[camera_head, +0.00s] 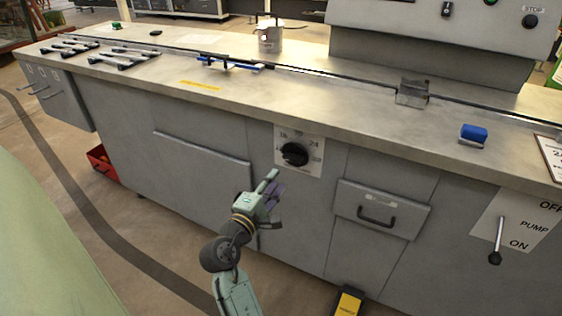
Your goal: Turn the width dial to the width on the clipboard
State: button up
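The width dial (295,154) is a black round knob on a white plate (312,168) on the front of the grey machine. The plate has numbers around the knob; I can make out 18 at upper left and 24 at upper right, the others are unclear. The knob's exact pointing is too small to tell. The clipboard (551,155) lies on the counter at the right edge, partly cut off, and its writing is not fully readable. My gripper (274,184) is just below and left of the dial, apart from it in the picture. Its finger opening is unclear.
A drawer with a black handle (376,213) is right of the dial. A pump lever (497,240) stands further right. On the counter (330,100) are a metal block (412,91), a blue block (473,134) and a metal can (270,36). A yellow-black object (348,302) is on the floor.

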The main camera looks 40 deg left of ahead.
aim_at(291, 160)
jog(key=p+x, duration=0.1)
jog(key=x, duration=0.8)
jog(key=shift+w+p, duration=0.1)
jog(key=shift+p, duration=0.3)
grip_shut()
